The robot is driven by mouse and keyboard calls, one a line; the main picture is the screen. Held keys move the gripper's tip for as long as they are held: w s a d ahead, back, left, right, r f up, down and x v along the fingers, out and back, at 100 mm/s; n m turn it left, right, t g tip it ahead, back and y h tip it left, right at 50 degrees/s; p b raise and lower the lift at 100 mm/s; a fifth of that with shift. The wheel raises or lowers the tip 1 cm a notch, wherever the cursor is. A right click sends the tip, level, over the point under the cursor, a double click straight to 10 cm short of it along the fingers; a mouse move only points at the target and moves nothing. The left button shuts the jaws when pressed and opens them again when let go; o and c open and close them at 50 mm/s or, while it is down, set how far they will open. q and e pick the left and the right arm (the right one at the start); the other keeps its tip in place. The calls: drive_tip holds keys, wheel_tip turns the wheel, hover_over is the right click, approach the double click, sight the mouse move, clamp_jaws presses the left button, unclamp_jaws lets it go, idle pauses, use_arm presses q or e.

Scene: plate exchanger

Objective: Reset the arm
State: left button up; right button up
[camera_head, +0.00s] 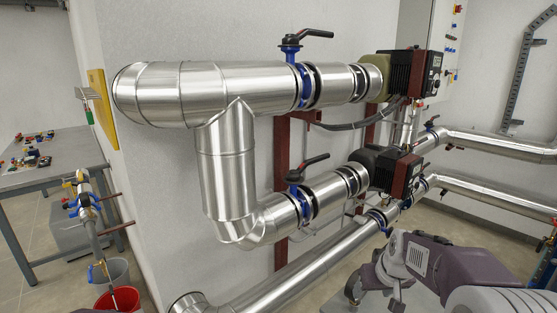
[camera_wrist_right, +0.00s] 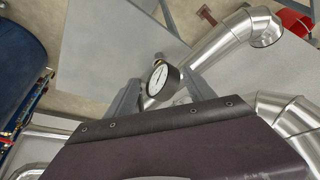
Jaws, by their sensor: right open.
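My right arm comes in from the lower right of the head view, white and dark purple. Its gripper (camera_head: 374,298) is at the bottom, in front of the lower pipes. In the right wrist view the fingers of this gripper (camera_wrist_right: 162,92) stand apart. A round pressure gauge (camera_wrist_right: 160,78) with a white dial and black rim shows between them. I cannot tell whether the fingers touch it. My left gripper does not show in either view.
Large silver pipes (camera_head: 228,165) with blue valves (camera_head: 291,45) and pumps (camera_head: 408,73) run along the white wall. A grey table (camera_head: 60,165) with small parts stands at left. A red bucket (camera_head: 118,299) is on the floor at lower left.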

drive_tip(key=s+a+f+g, duration=0.1)
drive_tip(key=s+a+f, duration=0.2)
drive_tip(key=s, duration=0.7)
drive_tip(key=s+a+f+g+p, duration=0.1)
drive_tip(key=s+a+f+g, duration=0.1)
drive_tip(key=s+f, duration=0.4)
drive_tip(key=s+a, duration=0.1)
drive_tip(key=s, duration=0.3)
drive_tip(key=shift+a+g, duration=0.25)
drive_tip(key=shift+g, duration=0.05)
